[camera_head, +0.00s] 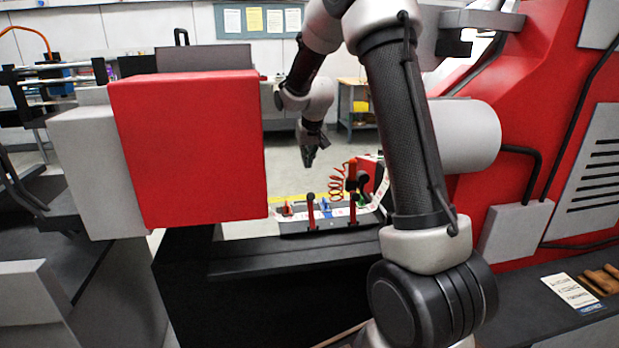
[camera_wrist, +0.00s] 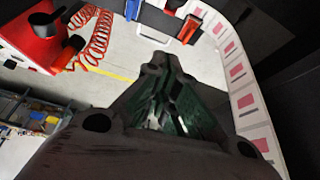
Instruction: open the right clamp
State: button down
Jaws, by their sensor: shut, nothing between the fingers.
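Two red clamp levers stand upright on the dark bench at the machine's middle. The left clamp lever (camera_head: 311,213) and the right clamp lever (camera_head: 352,210) are side by side, with a strip of labels behind them. My gripper (camera_head: 309,160) hangs above and behind them, pointing down, apart from both. In the wrist view my gripper (camera_wrist: 164,62) is shut and empty. Beyond its tips, an orange-red handle (camera_wrist: 189,29) shows at the top, beside the label strip (camera_wrist: 236,72). I cannot tell which clamp part this handle is.
A large red box (camera_head: 190,148) stands left of the clamps. A coiled red hose (camera_head: 337,180) hangs just behind the levers, and a blue handle (camera_wrist: 133,9) shows in the wrist view. The red machine body (camera_head: 545,130) fills the right side. Open floor lies behind the bench.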

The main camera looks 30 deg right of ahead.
jog(key=f, duration=0.9)
jog(key=shift+s+f, duration=0.15)
jog(key=shift+s, duration=0.05)
